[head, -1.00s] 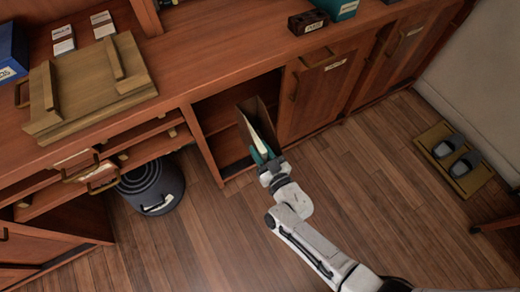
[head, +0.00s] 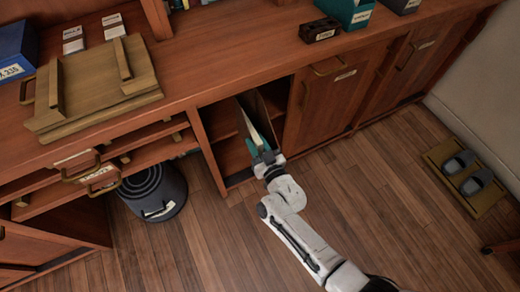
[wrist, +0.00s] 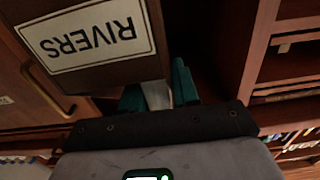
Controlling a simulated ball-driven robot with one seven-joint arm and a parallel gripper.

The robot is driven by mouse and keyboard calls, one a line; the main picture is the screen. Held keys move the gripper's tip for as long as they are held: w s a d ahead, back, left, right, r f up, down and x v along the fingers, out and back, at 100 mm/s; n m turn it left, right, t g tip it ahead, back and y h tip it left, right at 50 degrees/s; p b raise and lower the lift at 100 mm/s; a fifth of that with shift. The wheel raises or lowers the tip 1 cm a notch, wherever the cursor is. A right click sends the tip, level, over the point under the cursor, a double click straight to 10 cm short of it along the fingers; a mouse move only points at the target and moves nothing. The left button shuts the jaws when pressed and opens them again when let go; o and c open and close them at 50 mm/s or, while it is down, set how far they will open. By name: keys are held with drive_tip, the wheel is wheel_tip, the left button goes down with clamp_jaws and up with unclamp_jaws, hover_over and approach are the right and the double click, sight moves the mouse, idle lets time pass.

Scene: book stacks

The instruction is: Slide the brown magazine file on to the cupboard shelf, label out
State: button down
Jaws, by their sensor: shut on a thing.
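The brown magazine file (head: 270,112) stands roughly upright in the mouth of the open cupboard (head: 233,180), with a pale strip along its near edge. My gripper (head: 262,155) is shut on its near end, just in front of the opening. In the wrist view my teal fingers (wrist: 158,96) are closed, and the file (wrist: 130,76) shows its white RIVERS label (wrist: 82,36), upside down, on the side facing the wrist camera. The cupboard shelf (head: 219,124) shows left of the file. The file's far end is hidden inside.
A closed cupboard door (head: 325,105) with a handle adjoins the opening on the right. A dark bin (head: 152,192) stands at the left below pulled-out drawers (head: 80,180). A wooden board (head: 95,85) lies on the counter. Grey slippers (head: 470,172) sit on a mat at the right. The floor between is clear.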

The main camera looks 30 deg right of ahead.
drive_tip(key=shift+w+b, duration=2.45)
drive_tip(key=shift+w, duration=3.05)
drive_tip(key=w+b, duration=0.5)
drive_tip(key=w, duration=0.3)
drive_tip(key=shift+w+r+b, duration=0.2)
drive_tip(key=shift+w+b, duration=0.1)
drive_tip(key=shift+b, duration=0.1)
drive_tip(key=shift+f+b, duration=0.6)
drive_tip(key=shift+f, duration=0.05)
